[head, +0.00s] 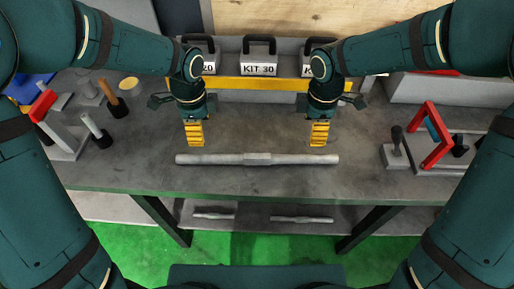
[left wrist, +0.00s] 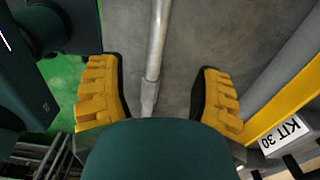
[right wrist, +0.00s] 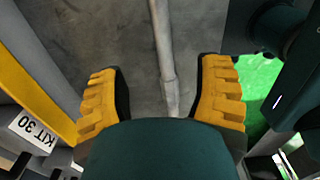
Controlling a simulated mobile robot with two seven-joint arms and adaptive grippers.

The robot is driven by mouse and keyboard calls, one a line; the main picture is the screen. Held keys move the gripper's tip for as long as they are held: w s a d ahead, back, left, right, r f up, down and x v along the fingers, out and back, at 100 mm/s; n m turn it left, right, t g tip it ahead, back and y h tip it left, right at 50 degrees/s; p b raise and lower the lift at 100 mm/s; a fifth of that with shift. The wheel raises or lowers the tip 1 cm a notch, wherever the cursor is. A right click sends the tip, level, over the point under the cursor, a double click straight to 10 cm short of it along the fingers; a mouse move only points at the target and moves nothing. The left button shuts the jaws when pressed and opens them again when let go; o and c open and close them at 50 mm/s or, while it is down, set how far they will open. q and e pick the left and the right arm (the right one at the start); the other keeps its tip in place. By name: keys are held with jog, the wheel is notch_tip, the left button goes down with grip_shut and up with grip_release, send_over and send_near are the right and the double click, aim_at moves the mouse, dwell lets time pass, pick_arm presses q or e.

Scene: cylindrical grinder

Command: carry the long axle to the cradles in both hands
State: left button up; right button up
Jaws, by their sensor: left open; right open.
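The long axle (head: 257,159) is a grey stepped bar with a thicker middle, lying crosswise near the front of the workbench. My left gripper (head: 195,138) points down just behind and above its left part. My right gripper (head: 319,138) is likewise above its right part. In the left wrist view the axle (left wrist: 155,45) shows between the spread yellow fingers, which do not touch it. In the right wrist view the axle (right wrist: 164,50) also shows between spread fingers, nearer the right one. Both grippers are open and empty. I cannot clearly identify the cradles.
Kit boxes with dark handles, one marked KIT 30 (head: 259,69), stand at the back behind a yellow rail (head: 262,84). Red-framed fixtures stand at the left (head: 43,105) and right (head: 430,150). Smaller bars lie on the lower shelf (head: 257,227). The bench around the axle is clear.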

aim_at(208, 156)
pick_arm(q)
jog(key=shift+s+f, duration=0.1)
pick_arm(e)
jog(key=shift+s+f, duration=0.1)
pick_arm(q)
notch_tip(208, 156, down, 14)
jog(key=shift+r, duration=0.1)
pick_arm(e)
notch_tip(208, 156, down, 14)
jog(key=shift+r, duration=0.1)
pick_arm(q)
grip_shut()
pick_arm(e)
grip_shut()
pick_arm(q)
jog(key=shift+r, duration=0.1)
